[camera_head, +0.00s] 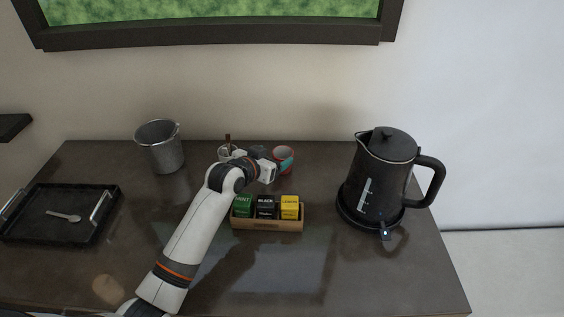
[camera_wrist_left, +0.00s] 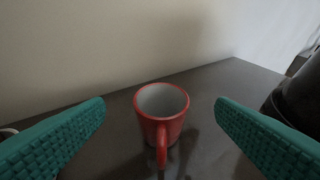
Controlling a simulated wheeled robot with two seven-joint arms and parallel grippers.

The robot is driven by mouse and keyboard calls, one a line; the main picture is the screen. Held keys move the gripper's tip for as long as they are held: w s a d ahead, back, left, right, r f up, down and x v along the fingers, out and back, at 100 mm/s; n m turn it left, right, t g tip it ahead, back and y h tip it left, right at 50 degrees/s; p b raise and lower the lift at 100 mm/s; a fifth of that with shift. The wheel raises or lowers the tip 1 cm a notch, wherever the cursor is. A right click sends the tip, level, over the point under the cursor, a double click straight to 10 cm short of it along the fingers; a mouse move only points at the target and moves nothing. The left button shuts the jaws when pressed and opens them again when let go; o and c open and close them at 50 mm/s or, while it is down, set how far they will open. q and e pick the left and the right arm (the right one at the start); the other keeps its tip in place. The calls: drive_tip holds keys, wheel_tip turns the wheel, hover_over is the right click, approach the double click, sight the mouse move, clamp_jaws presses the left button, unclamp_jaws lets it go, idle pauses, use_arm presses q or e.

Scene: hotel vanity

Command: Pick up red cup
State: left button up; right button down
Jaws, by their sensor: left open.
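The red cup (camera_head: 281,153) stands upright near the back of the vanity top, partly hidden by my left gripper in the head view. In the left wrist view the red cup (camera_wrist_left: 162,112) has a pale inside and its handle points toward the camera. My left gripper (camera_head: 285,163) is open and empty at the cup's near side. Its two teal fingers (camera_wrist_left: 160,112) are spread wide, one to each side of the cup in the picture, with gaps and no visible contact. My right gripper is not in view.
A wooden tea box (camera_head: 267,224) with several packets stands in front of the gripper. A black kettle (camera_head: 386,170) stands to the right, a metal bucket (camera_head: 160,147) to the left. A black tray (camera_head: 42,228) with a spoon lies far left.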

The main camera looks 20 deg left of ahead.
sight(287, 152)
use_arm(q)
drive_tip(key=x, duration=0.4)
drive_tip(key=shift+w+f+p, duration=0.15)
drive_tip(key=shift+f+p, duration=0.25)
drive_tip(key=shift+f, duration=0.15)
drive_tip(key=shift+c, duration=0.2)
drive_tip(key=shift+r, duration=0.1)
drive_tip(key=c, duration=1.1)
